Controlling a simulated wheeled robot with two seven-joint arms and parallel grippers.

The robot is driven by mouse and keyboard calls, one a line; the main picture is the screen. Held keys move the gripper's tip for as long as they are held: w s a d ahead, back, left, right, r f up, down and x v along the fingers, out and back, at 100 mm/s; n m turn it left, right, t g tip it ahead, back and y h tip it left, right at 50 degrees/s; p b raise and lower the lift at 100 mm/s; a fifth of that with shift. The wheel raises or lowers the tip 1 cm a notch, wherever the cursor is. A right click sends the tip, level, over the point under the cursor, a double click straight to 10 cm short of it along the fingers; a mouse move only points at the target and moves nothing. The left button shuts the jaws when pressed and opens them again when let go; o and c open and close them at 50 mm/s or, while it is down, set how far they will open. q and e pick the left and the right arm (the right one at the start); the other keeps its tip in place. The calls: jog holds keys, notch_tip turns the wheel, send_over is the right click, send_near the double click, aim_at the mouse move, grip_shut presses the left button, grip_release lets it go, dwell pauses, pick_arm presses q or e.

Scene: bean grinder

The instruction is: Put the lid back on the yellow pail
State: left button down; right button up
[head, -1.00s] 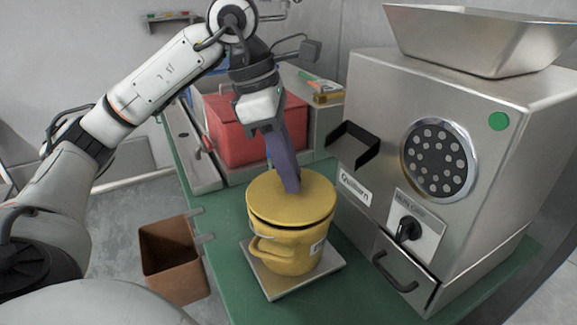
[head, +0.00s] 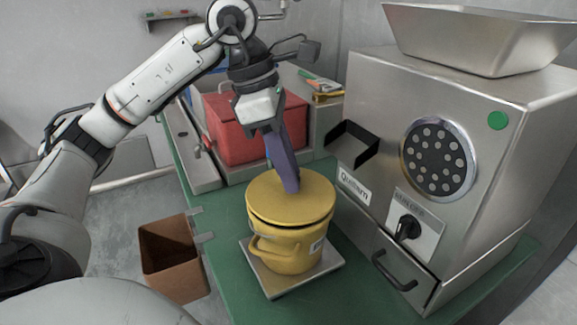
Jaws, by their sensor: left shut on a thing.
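The yellow pail (head: 290,257) stands upright on a small metal plate on the green bench. The yellow lid (head: 268,204) lies over the pail's mouth, slightly tilted, with a dark gap under its rim at the front. My left gripper (head: 291,187) comes down from above, its purple fingers at the top middle of the lid. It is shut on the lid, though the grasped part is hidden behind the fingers. My right gripper is not in view.
The steel grinder (head: 440,150) stands close on the right, its spout (head: 353,145) jutting toward the pail. A red box (head: 230,130) sits behind. The metal plate (head: 272,288) extends just past the pail.

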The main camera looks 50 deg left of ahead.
pick_arm(q)
jog(key=shift+f, duration=0.1)
dwell(0.6)
jog(key=c, duration=0.9)
grip_release()
